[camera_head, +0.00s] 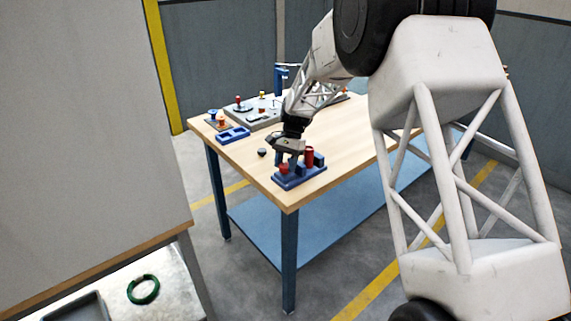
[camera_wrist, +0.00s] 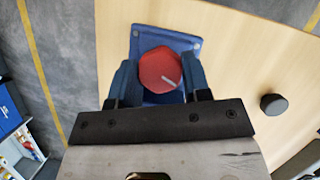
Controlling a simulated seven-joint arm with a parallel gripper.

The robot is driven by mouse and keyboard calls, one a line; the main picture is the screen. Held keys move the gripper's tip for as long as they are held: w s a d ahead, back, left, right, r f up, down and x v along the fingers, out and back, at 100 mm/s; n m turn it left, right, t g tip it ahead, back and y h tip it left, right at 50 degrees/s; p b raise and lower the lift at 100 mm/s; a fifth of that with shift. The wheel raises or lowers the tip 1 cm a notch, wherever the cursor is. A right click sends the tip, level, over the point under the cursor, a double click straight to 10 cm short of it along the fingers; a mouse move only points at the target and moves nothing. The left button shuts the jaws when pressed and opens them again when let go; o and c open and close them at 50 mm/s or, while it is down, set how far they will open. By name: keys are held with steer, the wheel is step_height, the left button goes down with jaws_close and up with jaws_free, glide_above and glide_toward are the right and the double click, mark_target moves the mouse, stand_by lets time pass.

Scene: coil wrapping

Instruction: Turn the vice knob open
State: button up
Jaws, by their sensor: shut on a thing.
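The vice stands on a blue base (camera_head: 303,178) at the near corner of the table, and its bolted plate shows in the wrist view (camera_wrist: 183,41). Its red knob (camera_wrist: 160,69) has a white line on top, slanting to the lower right. In the head view the knob (camera_head: 284,169) is at the left end of the base. My gripper (camera_wrist: 160,78) points down over it, with one finger on each side, shut on the knob. A red cylinder (camera_head: 309,155) stands on the vice to the right of my gripper. Exact finger contact is partly hidden.
A small black round piece (camera_head: 262,152) lies on the wooden table (camera_head: 345,140) near the vice. A blue tray (camera_head: 232,134) and a grey board (camera_head: 253,118) with several small parts are farther back. A green coil (camera_head: 143,290) lies on another surface at lower left.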

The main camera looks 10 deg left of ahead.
steer(key=n+h, duration=0.2)
steer(key=n, duration=0.3)
stand_by(0.3)
steer(key=o, duration=0.9)
steer(key=shift+m, duration=0.5)
